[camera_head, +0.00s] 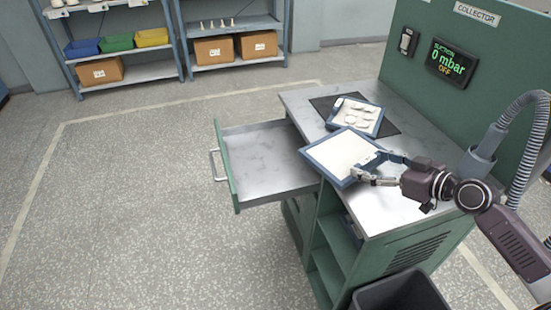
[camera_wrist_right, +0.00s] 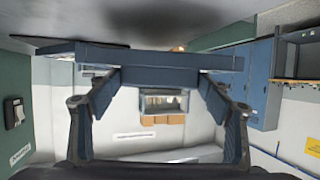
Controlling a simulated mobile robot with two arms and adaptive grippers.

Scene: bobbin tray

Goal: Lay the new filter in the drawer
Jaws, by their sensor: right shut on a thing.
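A clean white filter (camera_head: 338,150) in a blue frame is held by my right gripper (camera_head: 369,168), shut on its near right edge. The filter sits over the cabinet top's left edge, beside the open drawer. In the right wrist view its blue frame (camera_wrist_right: 140,55) spans the picture beyond the fingers (camera_wrist_right: 160,90). The drawer (camera_head: 265,158) is pulled out to the left and its bare metal floor looks empty. A second blue-framed filter (camera_head: 357,114) with grey blotches lies on a dark mat. My left gripper is not in view.
The mat (camera_head: 391,128) lies on the metal cabinet top (camera_head: 393,209). A green panel with a display (camera_head: 452,62) reads 0 mbar, OFF. A grey hose (camera_head: 540,120) stands at right, a dark bin (camera_head: 405,291) below. Shelves (camera_head: 130,75) stand far back; the floor at left is clear.

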